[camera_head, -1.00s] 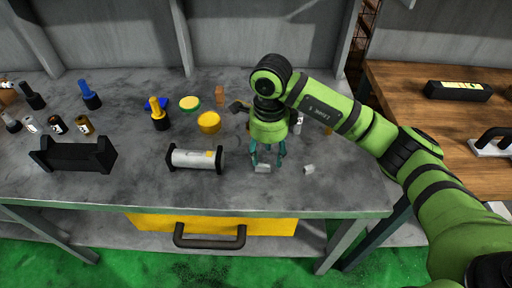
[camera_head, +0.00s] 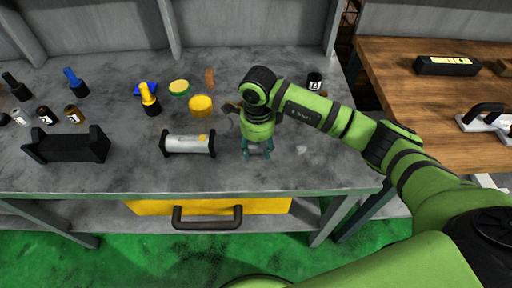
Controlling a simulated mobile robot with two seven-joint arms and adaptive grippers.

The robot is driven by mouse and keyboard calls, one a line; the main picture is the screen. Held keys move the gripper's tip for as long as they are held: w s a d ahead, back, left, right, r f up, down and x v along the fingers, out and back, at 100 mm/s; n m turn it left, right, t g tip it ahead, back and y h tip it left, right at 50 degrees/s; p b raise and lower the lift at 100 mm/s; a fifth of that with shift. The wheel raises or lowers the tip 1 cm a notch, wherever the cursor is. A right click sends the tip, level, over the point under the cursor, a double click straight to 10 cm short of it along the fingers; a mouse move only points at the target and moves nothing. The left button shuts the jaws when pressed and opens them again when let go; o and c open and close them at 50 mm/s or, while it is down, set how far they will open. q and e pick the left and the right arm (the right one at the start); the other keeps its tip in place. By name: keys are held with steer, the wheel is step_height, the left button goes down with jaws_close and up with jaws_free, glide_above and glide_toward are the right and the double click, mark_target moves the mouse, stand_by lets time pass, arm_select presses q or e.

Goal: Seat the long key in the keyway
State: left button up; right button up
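A silver shaft (camera_head: 186,145) with a small yellow patch lies across two black end supports on the grey bench. My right gripper (camera_head: 257,153) points down just right of the shaft, low over the bench top. Its two teal fingers look spread apart. Whether a small part sits between the fingertips is too small to tell. A small pale grey piece (camera_head: 302,150) lies on the bench to the right of my gripper; I cannot tell whether it is the long key. The keyway cannot be made out. My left gripper is out of view.
A black cradle (camera_head: 66,147) stands left of the shaft. Behind are a yellow cup (camera_head: 200,106), a yellow-green disc (camera_head: 180,87), a yellow-handled tool (camera_head: 150,98) and several small bottles. A wooden table (camera_head: 410,88) stands to the right. The bench front is clear.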

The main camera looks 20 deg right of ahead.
jaws_close()
steer(key=shift+r, duration=0.15)
